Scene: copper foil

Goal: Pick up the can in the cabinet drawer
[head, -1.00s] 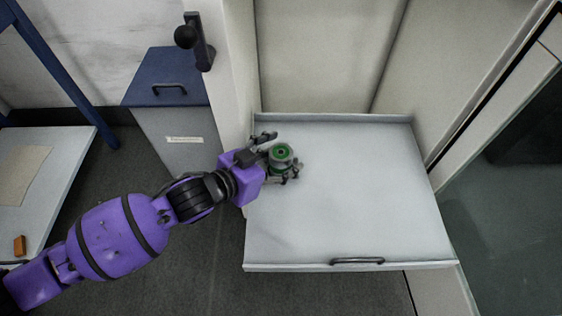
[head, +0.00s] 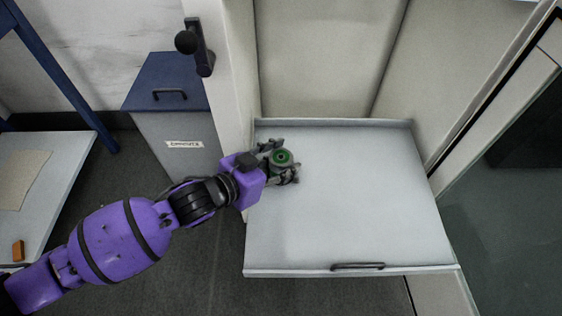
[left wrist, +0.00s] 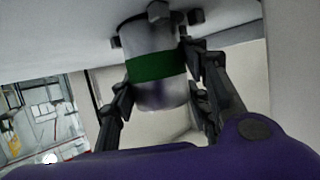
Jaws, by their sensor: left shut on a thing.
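The can (head: 282,158) is grey with a green top ring, at the left side of the open drawer (head: 350,215). In the left wrist view the can (left wrist: 155,66) shows a green band around a grey body and sits between the two fingers. My left gripper (head: 281,166) reaches in from the left and is shut on the can; its fingers (left wrist: 158,75) lie on both sides of it. I cannot tell whether the can is off the drawer's bottom. My right gripper is not in view.
The cabinet's pale side post (head: 235,100) stands close to the left of my gripper. A blue-topped bin (head: 170,80) and a white table (head: 60,170) are farther left. The rest of the drawer is empty, with a dark handle (head: 357,266) at its front.

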